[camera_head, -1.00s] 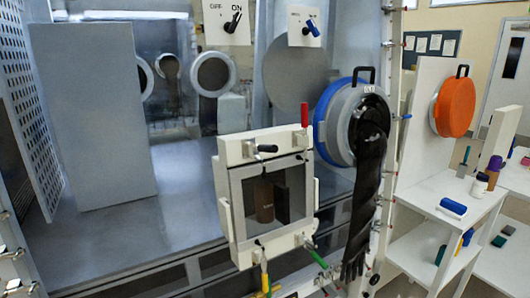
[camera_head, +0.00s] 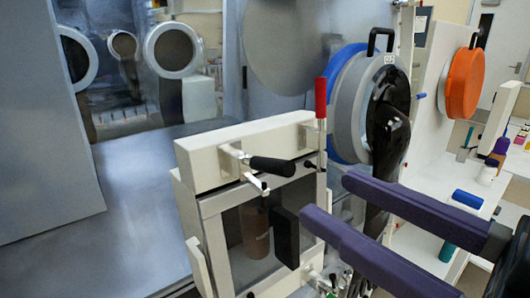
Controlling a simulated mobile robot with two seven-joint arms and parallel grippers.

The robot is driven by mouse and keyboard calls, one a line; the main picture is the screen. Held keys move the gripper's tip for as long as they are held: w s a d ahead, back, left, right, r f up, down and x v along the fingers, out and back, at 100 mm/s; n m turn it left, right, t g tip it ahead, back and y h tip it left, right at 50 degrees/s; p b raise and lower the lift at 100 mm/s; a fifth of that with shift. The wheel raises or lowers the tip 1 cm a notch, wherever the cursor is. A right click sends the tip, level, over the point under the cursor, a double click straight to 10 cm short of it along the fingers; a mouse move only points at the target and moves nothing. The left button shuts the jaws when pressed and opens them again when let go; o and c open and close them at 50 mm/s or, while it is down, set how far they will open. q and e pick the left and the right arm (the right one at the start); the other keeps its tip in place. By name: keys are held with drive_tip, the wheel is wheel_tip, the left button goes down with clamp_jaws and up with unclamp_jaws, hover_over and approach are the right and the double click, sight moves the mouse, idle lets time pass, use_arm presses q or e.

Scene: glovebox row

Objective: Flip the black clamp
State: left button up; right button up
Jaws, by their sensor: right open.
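The black clamp (camera_head: 272,166) is a toggle clamp with a black handle on the top bar of the white window frame (camera_head: 245,140). Its handle lies roughly level, pointing right, and a small metal plunger tip hangs below it. My right gripper (camera_head: 328,198) comes in from the lower right, with two long purple fingers spread apart and nothing between them. Its fingertips are right of and below the black handle in the picture, apart from it. A red-handled clamp (camera_head: 321,98) stands upright at the frame's top right corner. My left gripper is out of view.
A brown bottle (camera_head: 255,232) and a black block (camera_head: 286,237) show at the window. The round glove port (camera_head: 372,100) with a hanging black glove stands behind the fingers. A white shelf with a blue cylinder (camera_head: 467,199) is at right, near an orange disc (camera_head: 463,83).

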sight(272, 159)
drive_tip(key=p+x, duration=0.1)
drive_tip(key=x, duration=0.7)
drive_tip(key=shift+s+r, duration=0.1)
drive_tip(key=shift+w+a+p, duration=0.3)
drive_tip(key=shift+c, duration=0.2)
drive_tip(key=c, duration=0.5)
clamp_jaws()
